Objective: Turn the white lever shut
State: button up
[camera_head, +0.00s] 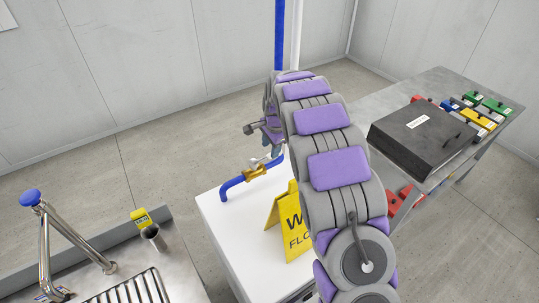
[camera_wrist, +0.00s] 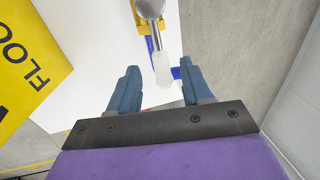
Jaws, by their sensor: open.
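The white lever (camera_wrist: 161,68) shows in the wrist view on a grey metal stem, with yellow brass behind it. My gripper (camera_wrist: 159,80) is open, with one blue finger on each side of the lever's white end in the picture. I see no finger touching the lever, and how deep it sits between them is unclear. In the head view the brass valve (camera_head: 256,172) sits on a blue pipe (camera_head: 233,185) above a white-topped stand (camera_head: 222,225). My gripper (camera_head: 273,147) is just above and right of the valve there, partly hidden by my arm.
A metal bench at right holds a black case (camera_head: 418,135) and several coloured blocks. A steel sink unit (camera_head: 183,270) with a blue-knobbed tap stands at left. Grey floor lies behind the stand.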

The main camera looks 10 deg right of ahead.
aim_at(269, 155)
jog(key=shift+w+a+f, duration=0.1)
jog(key=shift+w+f, duration=0.1)
jog(key=shift+f, duration=0.8)
jog(key=shift+w+a+f, duration=0.1)
jog(key=shift+w+f, duration=0.05)
jog(key=shift+f, duration=0.85)
grip_shut()
